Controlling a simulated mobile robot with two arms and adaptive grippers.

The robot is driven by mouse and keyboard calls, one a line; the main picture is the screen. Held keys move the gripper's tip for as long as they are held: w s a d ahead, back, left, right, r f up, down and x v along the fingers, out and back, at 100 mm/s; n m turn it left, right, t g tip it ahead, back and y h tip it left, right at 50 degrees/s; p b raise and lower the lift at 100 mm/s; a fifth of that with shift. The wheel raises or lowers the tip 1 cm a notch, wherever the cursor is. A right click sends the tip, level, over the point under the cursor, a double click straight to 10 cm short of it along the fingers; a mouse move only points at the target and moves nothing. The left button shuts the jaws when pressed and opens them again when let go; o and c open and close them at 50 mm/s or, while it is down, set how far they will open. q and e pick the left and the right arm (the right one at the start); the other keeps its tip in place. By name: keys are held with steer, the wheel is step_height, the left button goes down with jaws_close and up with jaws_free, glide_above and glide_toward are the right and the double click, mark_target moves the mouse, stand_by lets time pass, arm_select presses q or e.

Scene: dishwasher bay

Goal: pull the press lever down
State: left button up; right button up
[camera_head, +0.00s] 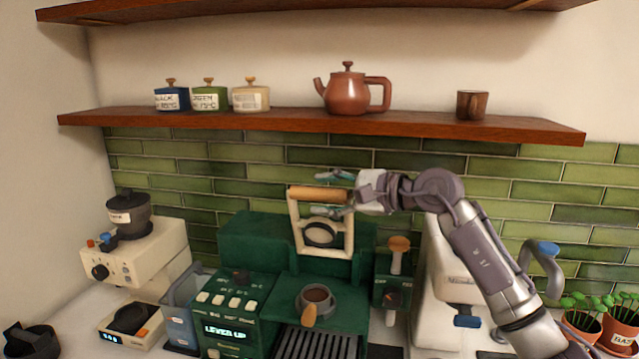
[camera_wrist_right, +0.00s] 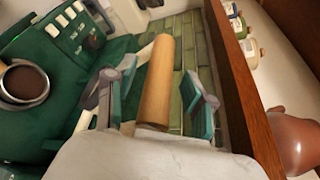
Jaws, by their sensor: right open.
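The press lever (camera_head: 319,193) is a cream frame with a wooden handle bar across its top, standing upright on the green machine (camera_head: 250,240). The machine's small screen reads "LEVER UP". My right gripper (camera_head: 335,194) is open at the right end of the handle, one finger above the bar and one below. In the right wrist view the wooden handle (camera_wrist_right: 156,85) lies between the two open fingers (camera_wrist_right: 158,100), with a gap visible on the right side. My left gripper is not in view.
A wooden shelf (camera_head: 250,121) with jars, a teapot (camera_head: 347,92) and a cup (camera_head: 472,104) runs above the lever. A portafilter cup (camera_head: 316,297) sits below it. A cream appliance (camera_head: 450,275) stands to the right, and a grinder (camera_head: 135,260) to the left.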

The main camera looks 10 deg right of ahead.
steer(key=shift+w+a+f, duration=0.2)
steer(key=shift+w+a, duration=0.2)
steer(key=shift+a, duration=0.2)
jaws_close()
